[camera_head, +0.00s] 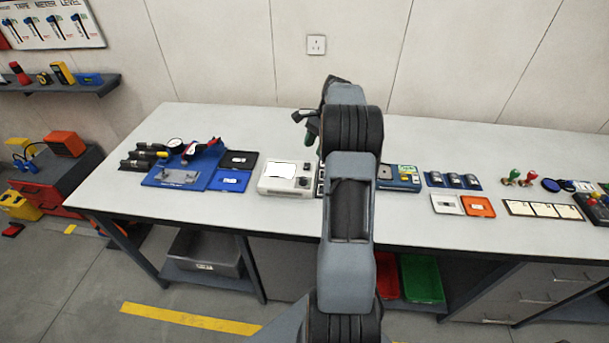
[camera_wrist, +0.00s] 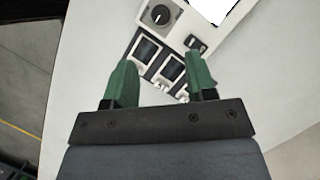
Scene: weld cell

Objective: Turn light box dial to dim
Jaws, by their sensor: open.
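The light box (camera_head: 287,178) is a cream box with a bright white panel, standing on the bench left of my arm. In the wrist view the light box (camera_wrist: 184,22) shows at the top, with its lit panel cut off by the frame edge. Its round dark dial (camera_wrist: 159,15) has a pale pointer line. A small dark switch (camera_wrist: 195,42) sits to the right of the dial. My gripper (camera_wrist: 163,75) has green fingers, which are apart with nothing between them. The fingertips lie below the dial in the wrist view. In the head view my gripper (camera_head: 306,128) is partly hidden by my arm.
Dark-windowed pieces (camera_wrist: 145,50) lie beside the light box, under the fingers in the wrist view. A blue board (camera_head: 165,178) with tools is to the left, and a blue device (camera_head: 398,178) to the right. The bench's front strip (camera_head: 270,218) is clear.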

